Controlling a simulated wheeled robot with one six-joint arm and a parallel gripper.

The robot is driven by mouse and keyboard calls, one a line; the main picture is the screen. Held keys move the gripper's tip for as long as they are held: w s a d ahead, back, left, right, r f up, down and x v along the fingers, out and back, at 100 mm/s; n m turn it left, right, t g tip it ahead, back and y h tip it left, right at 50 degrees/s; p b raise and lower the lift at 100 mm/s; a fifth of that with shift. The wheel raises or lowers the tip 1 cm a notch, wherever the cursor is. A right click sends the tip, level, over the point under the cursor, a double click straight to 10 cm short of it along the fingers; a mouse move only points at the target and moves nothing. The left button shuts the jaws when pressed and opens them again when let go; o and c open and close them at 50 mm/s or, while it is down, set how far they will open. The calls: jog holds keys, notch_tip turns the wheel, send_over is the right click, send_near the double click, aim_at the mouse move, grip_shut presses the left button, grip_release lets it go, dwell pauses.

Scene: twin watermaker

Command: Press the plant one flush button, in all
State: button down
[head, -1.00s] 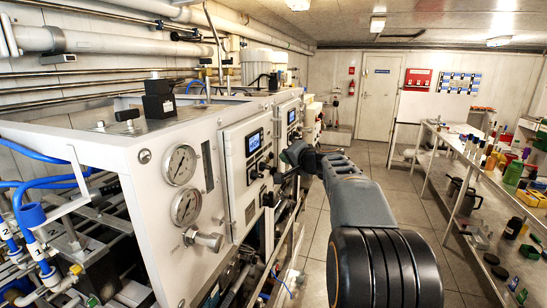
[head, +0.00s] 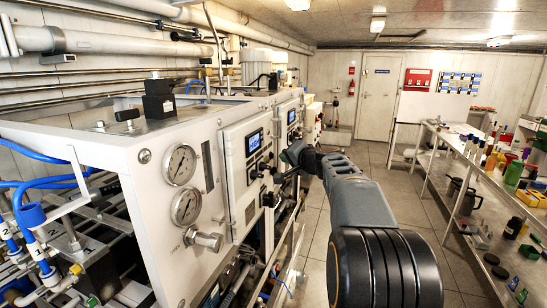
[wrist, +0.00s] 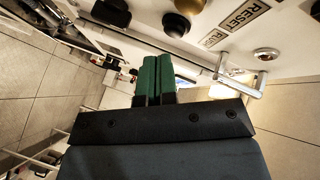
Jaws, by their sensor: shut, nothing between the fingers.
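My gripper (wrist: 153,78) has green fingers, shut together and empty in the wrist view. Its tips lie just below a pale control panel (wrist: 225,58) along the top. A label plate reading RESET (wrist: 243,14) and a smaller label that seems to read FLUSH (wrist: 212,39) sit up and right of the tips. A dark round knob (wrist: 177,25) and a small reddish round button (wrist: 265,55) are on the panel. I cannot tell which is the flush button. In the head view my gripper (head: 284,158) is beside the nearer white control box (head: 236,190) with a blue display (head: 254,142), partly hiding its controls.
A metal bar handle (wrist: 243,88) sticks out right of my fingers. Two gauges (head: 181,164) and a valve knob (head: 204,240) are on the nearer cabinet face. A bench (head: 470,165) with bottles runs along the right. The aisle floor (head: 400,185) between is clear.

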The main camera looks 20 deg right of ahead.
jog(key=shift+w+a+b, duration=0.3)
jog(key=shift+w+a, duration=0.35)
dwell(1.1)
jog(key=shift+s+d, duration=0.1)
jog(key=shift+d, duration=0.05)
jog(key=shift+s+d+b, duration=0.45)
jog(key=shift+s+b, duration=0.1)
jog(key=shift+b, duration=0.1)
jog(key=shift+s+d+b, duration=1)
jog(key=shift+s+d, duration=0.8)
